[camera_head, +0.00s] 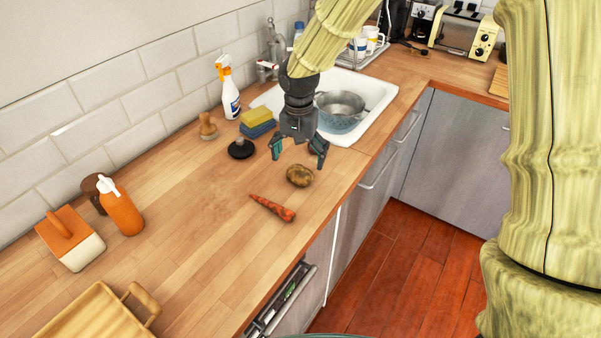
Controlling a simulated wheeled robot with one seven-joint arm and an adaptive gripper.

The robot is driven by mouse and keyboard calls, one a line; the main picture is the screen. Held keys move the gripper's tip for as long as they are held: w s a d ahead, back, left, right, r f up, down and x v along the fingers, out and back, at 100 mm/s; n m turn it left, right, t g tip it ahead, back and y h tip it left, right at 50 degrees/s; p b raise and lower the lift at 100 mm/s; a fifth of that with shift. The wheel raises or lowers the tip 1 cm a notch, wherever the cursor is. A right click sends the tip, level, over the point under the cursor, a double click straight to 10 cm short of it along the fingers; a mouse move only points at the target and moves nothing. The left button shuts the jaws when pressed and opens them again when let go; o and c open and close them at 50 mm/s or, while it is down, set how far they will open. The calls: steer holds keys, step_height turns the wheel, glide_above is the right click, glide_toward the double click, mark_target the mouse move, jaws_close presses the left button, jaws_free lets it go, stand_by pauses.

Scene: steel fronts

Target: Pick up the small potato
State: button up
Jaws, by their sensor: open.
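The small potato (300,175) is brown and rounded. It lies on the wooden worktop near the sink's front-left corner. My gripper (298,157) is open and empty, pointing down with its two teal-tipped fingers spread. It appears just behind and above the potato in the picture; its exact height over the worktop is hard to tell. Nothing hides the potato.
An orange carrot (272,208) lies close in front of the potato. A black round object (241,149) and stacked sponges (257,123) stand left of my gripper. The sink (376,95) with a colander (341,110) is behind.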

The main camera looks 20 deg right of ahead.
mark_target(300, 169)
steer(key=w+f, duration=0.2)
steer(key=shift+f, duration=0.4)
steer(key=shift+s+d+f+p, duration=0.1)
steer(key=shift+s+f+p, duration=0.2)
steer(key=shift+s+p, duration=0.25)
step_height(300, 169, down, 4)
steer(key=shift+w+d+r+p, duration=0.15)
steer(key=shift+p, duration=0.25)
steer(key=c, duration=1.2)
